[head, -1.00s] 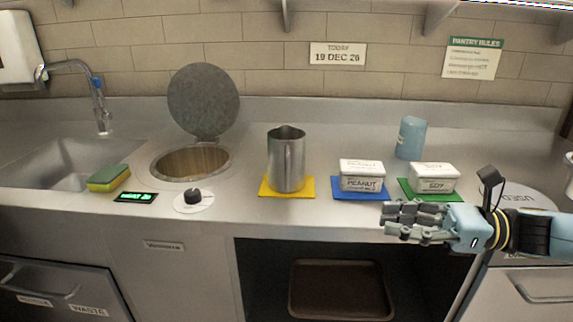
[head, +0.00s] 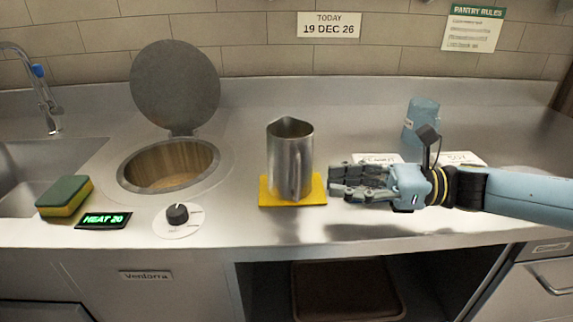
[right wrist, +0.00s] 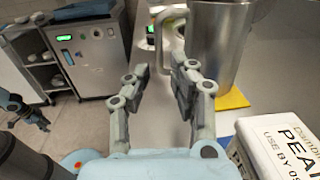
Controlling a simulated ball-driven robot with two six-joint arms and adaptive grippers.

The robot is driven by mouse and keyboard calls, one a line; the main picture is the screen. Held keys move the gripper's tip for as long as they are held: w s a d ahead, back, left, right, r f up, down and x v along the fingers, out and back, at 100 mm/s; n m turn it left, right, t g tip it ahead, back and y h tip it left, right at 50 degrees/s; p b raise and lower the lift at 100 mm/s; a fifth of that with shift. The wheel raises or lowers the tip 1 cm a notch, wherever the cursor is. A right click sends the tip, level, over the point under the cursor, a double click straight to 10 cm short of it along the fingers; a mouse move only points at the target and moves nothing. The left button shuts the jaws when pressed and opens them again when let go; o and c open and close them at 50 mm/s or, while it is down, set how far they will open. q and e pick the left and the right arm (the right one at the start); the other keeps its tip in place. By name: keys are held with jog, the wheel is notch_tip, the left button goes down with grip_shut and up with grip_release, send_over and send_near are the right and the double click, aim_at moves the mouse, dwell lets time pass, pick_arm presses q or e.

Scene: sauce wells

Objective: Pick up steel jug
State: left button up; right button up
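The steel jug (head: 290,160) stands upright on a yellow mat (head: 265,196) in the middle of the counter, its handle toward the front edge. In the right wrist view the jug (right wrist: 222,50) is ahead and to the right of the fingers, and its handle (right wrist: 170,38) shows beyond the fingertips. My right gripper (head: 334,183) is just right of the jug and appears not to hold it. Its fingers (right wrist: 158,75) are apart with nothing between them in the right wrist view.
A white peanut box (right wrist: 275,145) sits right of the fingers in the right wrist view; my arm partly hides the boxes in the head view. A blue cup (head: 420,118) stands behind. The open round well (head: 168,165), knob (head: 177,214) and sponge (head: 65,196) are left.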

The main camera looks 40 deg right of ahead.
aim_at(297, 199)
jog(key=shift+x, duration=1.15)
jog(key=shift+w+a+r, duration=0.1)
jog(key=shift+w+a, duration=0.15)
jog(key=shift+w, duration=0.05)
jog(key=p+x, duration=0.1)
jog(key=x, duration=0.2)
jog(key=shift+w+a+r, duration=0.1)
jog(key=shift+a+r, duration=0.05)
jog(key=shift+a, duration=0.2)
jog(key=shift+w+a, duration=0.35)
jog(key=shift+a, duration=0.05)
jog(key=shift+s, duration=0.1)
pick_arm(q)
jog(key=shift+s+r, duration=0.25)
jog(key=shift+r, duration=0.35)
pick_arm(e)
grip_shut()
